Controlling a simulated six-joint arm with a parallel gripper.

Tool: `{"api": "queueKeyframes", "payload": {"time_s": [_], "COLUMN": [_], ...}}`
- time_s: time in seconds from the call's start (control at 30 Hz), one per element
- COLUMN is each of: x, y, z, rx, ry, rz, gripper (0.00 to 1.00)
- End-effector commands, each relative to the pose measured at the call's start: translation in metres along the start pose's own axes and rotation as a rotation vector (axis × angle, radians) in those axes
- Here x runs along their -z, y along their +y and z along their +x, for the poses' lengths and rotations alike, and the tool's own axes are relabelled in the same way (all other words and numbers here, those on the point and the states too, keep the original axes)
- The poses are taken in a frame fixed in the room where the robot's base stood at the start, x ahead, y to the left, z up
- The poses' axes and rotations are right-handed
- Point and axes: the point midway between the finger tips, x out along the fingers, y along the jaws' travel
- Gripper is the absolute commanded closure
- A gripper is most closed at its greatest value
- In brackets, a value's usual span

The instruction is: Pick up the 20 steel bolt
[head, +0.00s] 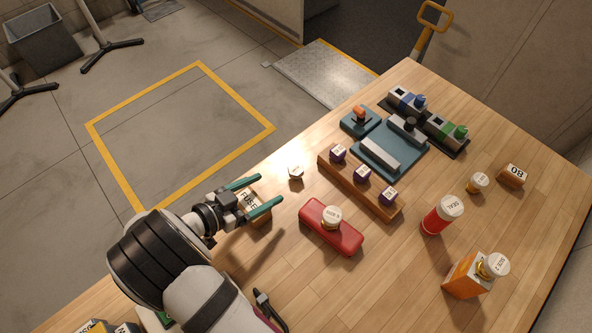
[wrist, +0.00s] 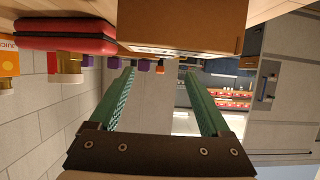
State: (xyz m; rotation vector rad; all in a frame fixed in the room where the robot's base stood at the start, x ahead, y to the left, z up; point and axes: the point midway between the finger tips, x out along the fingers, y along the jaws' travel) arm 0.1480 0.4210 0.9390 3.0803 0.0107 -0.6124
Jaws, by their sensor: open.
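A small pale hex-shaped bolt (head: 296,172) with a white label on top stands on the table, and its label is too small to read. It looks like the steel one. My gripper (head: 269,191) is open and empty, with its green fingers spread to the left of the bolt. The fingers reach over or beside a brown box marked FUSE (head: 250,207). In the wrist view the open fingers (wrist: 160,74) have nothing between them, and a brown box (wrist: 185,22) fills the top. I cannot make out the bolt there.
A red case (head: 345,238) bears a gold piece with a white top (head: 331,216). A wooden rail (head: 372,194) holds purple-sided blocks. Teal fixtures (head: 390,150) stand behind. A red cylinder (head: 437,221) and orange box (head: 462,280) stand right. Bare table surrounds the bolt.

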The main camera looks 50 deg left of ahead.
Motion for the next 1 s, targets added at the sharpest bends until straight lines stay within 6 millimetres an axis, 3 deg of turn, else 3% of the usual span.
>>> {"api": "queueKeyframes", "payload": {"time_s": [0.1, 0.23, 0.43, 0.7, 0.77, 1.0], "x": [0.0, 0.0, 0.0, 0.0, 0.0, 0.0], "y": [0.0, -0.001, -0.007, -0.008, -0.008, -0.008], "z": [0.026, 0.041, 0.08, 0.088, 0.088, 0.088], "rx": [-0.002, -0.001, -0.002, 0.003, 0.002, 0.002], "ry": [0.0, 0.0, 0.0, -0.001, -0.001, -0.001], "rz": [0.0, 0.0, -0.001, 0.0, 0.0, -0.001], "gripper": [0.19, 0.19, 0.19, 0.19, 0.26, 0.69]}}
